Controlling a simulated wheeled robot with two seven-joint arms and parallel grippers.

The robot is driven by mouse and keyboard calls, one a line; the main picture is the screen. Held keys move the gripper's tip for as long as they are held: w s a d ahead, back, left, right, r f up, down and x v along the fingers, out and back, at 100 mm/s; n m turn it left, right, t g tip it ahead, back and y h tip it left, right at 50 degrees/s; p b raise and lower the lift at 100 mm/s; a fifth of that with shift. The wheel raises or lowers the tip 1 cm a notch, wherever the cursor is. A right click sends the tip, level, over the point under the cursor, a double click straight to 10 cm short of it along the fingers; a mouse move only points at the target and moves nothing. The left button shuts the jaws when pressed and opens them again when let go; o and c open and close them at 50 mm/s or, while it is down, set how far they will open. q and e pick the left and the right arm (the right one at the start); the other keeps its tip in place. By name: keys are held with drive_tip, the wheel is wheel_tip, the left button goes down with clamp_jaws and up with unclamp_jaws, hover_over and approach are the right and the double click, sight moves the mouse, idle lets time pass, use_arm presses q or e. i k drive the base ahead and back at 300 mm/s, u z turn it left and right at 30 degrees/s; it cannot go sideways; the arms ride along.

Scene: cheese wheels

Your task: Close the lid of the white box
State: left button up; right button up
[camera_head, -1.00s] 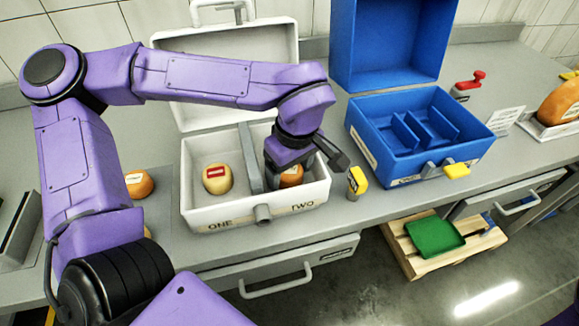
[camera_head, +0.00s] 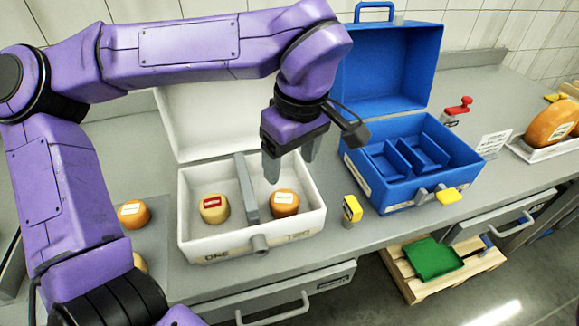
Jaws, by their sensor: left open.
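The white box (camera_head: 215,243) stands on the counter with its lid (camera_head: 205,125) raised at the back, partly hidden behind my left arm. A grey divider (camera_head: 246,185) splits it into two compartments, marked ONE and TWO on the front. A yellowish cheese wheel (camera_head: 214,208) with a red label lies in the left compartment. An orange cheese wheel (camera_head: 285,203) with a pale label lies in the right one. My left gripper (camera_head: 290,168) is open and empty above the right compartment, fingers pointing down, apart from the orange wheel. My right gripper is not in view.
An open blue box (camera_head: 400,198) with dividers stands close on the right. A small yellow-and-black item (camera_head: 351,209) stands between the boxes. Orange cheese wheels (camera_head: 133,213) lie on the left. A large cheese (camera_head: 552,125) sits on a tray at far right.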

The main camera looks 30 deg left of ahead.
sight(204, 121)
drive_tip(key=u, duration=1.4)
